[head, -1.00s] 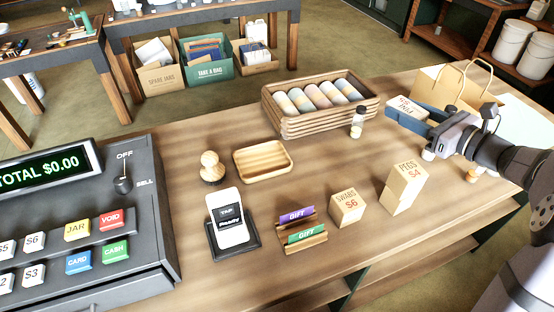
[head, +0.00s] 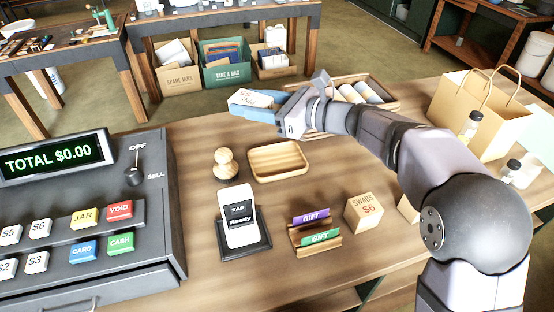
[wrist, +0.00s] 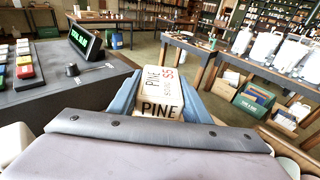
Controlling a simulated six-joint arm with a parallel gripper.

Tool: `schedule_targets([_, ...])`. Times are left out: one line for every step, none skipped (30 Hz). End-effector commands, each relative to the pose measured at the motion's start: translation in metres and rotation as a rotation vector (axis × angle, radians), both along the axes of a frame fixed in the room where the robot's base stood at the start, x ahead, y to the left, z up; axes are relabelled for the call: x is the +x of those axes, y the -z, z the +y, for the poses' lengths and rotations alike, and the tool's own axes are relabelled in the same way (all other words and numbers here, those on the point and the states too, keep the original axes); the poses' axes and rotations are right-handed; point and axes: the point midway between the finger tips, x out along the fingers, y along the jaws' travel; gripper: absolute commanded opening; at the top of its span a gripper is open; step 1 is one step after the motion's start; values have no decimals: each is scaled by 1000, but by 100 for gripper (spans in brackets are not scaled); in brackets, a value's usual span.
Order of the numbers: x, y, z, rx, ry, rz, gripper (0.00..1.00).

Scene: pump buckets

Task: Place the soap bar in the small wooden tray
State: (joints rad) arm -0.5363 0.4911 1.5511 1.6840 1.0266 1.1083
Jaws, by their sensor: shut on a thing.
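The soap bar (head: 256,97) is a pale block with printed lettering, held up in my gripper (head: 258,104). In the wrist view the bar (wrist: 160,88) reads PINE and sits between the two blue fingers, which are shut on it. The small wooden tray (head: 250,161) is a shallow, empty, rounded tray on the counter. My gripper is above and beyond the tray's far edge, apart from it. The tray is not visible in the wrist view.
A card reader (head: 240,225) and gift card holder (head: 316,236) are in front. A crate of rolls (head: 385,95) is behind my arm. The cash register (head: 85,215) fills the left.

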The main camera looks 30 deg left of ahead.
Motion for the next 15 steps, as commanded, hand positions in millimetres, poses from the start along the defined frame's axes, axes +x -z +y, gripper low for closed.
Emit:
schedule_targets([-2,7,2,-1,-3,5,18])
schedule_targets([-1,13,1,-3,-2,4,18])
schedule_targets([-1,19,1,-1,-1,4,18])
schedule_targets([-1,22,1,-1,-2,3,18])
schedule_targets([-1,25,1,-1,-2,3,18])
schedule_targets([-1,32,1,-2,-2,3,18])
schedule_targets([0,36,1,-1,-1,4,18])
schedule_targets([0,39,1,0,-2,3,18])
schedule_targets([0,42,1,1,-2,2,18])
schedule_targets([0,45,1,1,-2,1,18])
schedule_targets([0,46,0,1,-2,0,18])
schedule_targets([0,48,0,1,-2,-1,18])
schedule_targets([0,49,0,1,-2,0,18])
schedule_targets([0,50,0,1,-1,0,18])
schedule_targets([0,50,0,1,-1,0,18])
